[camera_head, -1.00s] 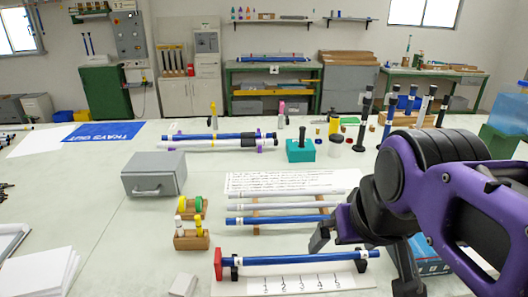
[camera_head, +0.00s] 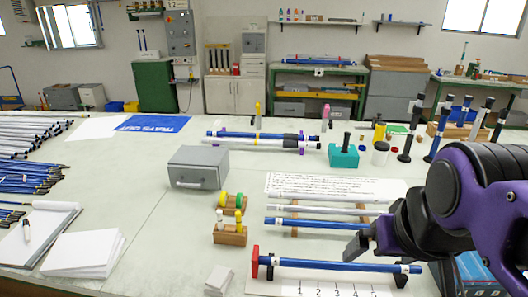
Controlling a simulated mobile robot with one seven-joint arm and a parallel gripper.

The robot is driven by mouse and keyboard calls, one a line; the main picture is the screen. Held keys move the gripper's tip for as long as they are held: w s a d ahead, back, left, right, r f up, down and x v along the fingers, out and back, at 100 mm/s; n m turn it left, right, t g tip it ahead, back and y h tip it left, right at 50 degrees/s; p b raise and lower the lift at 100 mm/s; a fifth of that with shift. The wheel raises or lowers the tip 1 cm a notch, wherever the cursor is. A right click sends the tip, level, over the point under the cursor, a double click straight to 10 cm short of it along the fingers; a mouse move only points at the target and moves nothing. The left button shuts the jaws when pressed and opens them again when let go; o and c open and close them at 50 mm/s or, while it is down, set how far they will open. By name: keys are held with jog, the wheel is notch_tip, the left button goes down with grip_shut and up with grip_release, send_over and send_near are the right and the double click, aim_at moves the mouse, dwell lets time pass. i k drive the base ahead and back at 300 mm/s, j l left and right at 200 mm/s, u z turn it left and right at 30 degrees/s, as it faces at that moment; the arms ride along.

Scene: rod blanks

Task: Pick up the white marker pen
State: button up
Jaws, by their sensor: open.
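A white pen with a dark end (camera_head: 27,230) lies on an open notepad (camera_head: 42,236) at the left of the table. A short white upright piece (camera_head: 220,216) stands in a small wooden block (camera_head: 230,237) beside a yellow one; I cannot tell whether it is a marker. My gripper (camera_head: 400,260) is open and empty at the lower right, over the blue rods and far from both.
Blue rods (camera_head: 315,222) lie on supports near the gripper, one above a numbered strip (camera_head: 335,291). A grey drawer box (camera_head: 198,168) stands mid-table. White paper (camera_head: 85,258) and many rods (camera_head: 30,178) lie left. Upright black-handled tools (camera_head: 410,130) stand right. The table between paper and box is clear.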

aim_at(219, 212)
jog(key=j+u, duration=0.4)
jog(key=j, duration=0.6)
jog(key=j+z, duration=0.4)
jog(key=j, duration=0.35)
